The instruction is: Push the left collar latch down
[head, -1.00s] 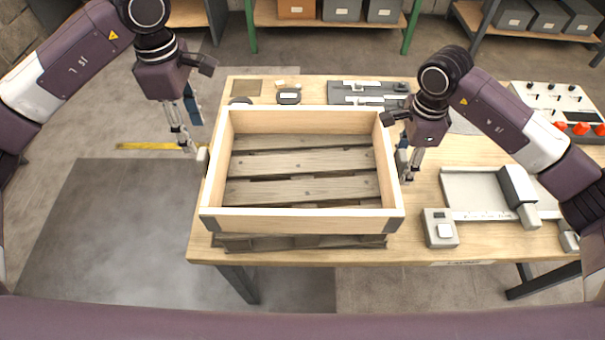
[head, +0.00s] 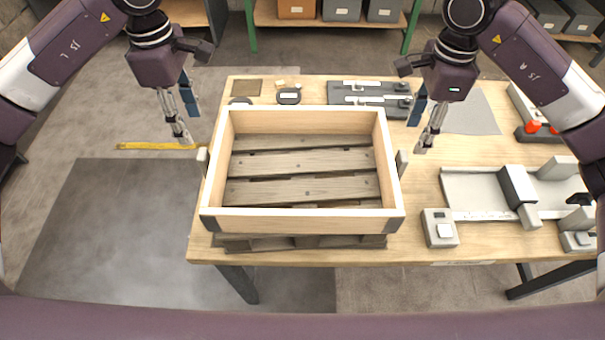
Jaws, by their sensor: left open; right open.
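A light wooden collar (head: 300,225) sits on a slatted pallet (head: 300,165) on the workbench. The left collar latch (head: 202,157) is a small pale tab on the collar's left outer side. A matching right latch (head: 402,162) stands on the right side. My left gripper (head: 184,140) is open and empty, above and left of the left latch, apart from it. My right gripper (head: 424,147) is open and empty, above and right of the right latch, apart from it.
The wooden workbench (head: 420,243) carries a grey clamp fixture (head: 370,95) behind the collar. A small grey box with a button (head: 439,228) and a pale measuring tray (head: 475,190) lie right. A yellow floor strip (head: 150,146) shows left. Shelves stand behind.

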